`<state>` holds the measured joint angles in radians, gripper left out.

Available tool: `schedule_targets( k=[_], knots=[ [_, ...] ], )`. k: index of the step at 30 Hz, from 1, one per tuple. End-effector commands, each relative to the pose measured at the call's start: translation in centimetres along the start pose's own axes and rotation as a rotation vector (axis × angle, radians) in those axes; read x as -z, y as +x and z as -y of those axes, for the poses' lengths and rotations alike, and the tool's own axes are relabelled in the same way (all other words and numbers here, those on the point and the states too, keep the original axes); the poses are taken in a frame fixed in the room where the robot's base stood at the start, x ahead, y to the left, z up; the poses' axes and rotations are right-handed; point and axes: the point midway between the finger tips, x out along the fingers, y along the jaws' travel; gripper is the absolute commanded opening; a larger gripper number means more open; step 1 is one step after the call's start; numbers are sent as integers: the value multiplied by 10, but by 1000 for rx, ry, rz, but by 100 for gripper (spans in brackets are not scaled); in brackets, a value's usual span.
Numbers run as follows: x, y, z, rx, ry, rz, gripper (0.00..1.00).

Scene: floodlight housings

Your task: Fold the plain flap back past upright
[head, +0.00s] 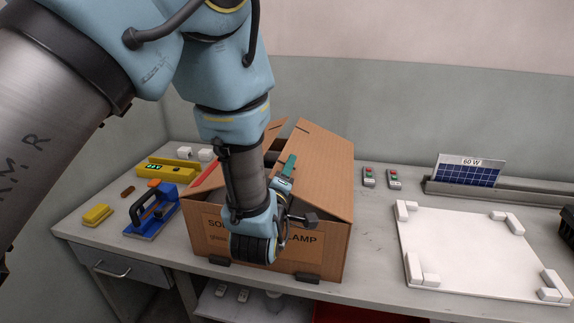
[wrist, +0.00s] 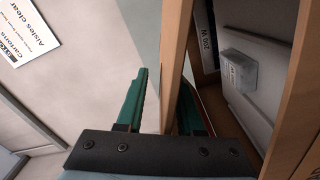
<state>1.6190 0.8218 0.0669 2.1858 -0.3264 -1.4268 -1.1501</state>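An open cardboard carton (head: 208,240) stands on the bench, its front label partly hidden by my arm. A wide brown flap with no print visible (head: 322,155) slopes up on its right side. Another flap (head: 273,132) shows partly behind my arm, and a red strip (head: 207,176) lies at the left. My gripper (wrist: 160,105) has green fingers; one also shows in the head view beside the wide flap's left edge (head: 289,166). In the wrist view a cardboard panel (wrist: 176,60) runs between the open fingers, with a gap on the left finger's side. Which flap this is, I cannot tell.
Inside the carton, the wrist view shows a grey block (wrist: 240,69). A blue tool (head: 152,217) and yellow pieces (head: 97,214) lie left. A white board with corner blocks (head: 455,245) and a solar panel (head: 468,172) are right. Two small switch boxes (head: 369,177) stand behind.

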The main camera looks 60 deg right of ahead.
Motion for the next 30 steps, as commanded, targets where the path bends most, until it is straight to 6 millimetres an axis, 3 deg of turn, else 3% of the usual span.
schedule_targets(
  k=[7, 17, 30],
  knots=[
    [0, 0, 0, 0, 0, 0, 35],
    [0, 0, 0, 0, 0, 0, 0],
    [0, 0, 0, 0, 0, 0, 0]
  ],
)
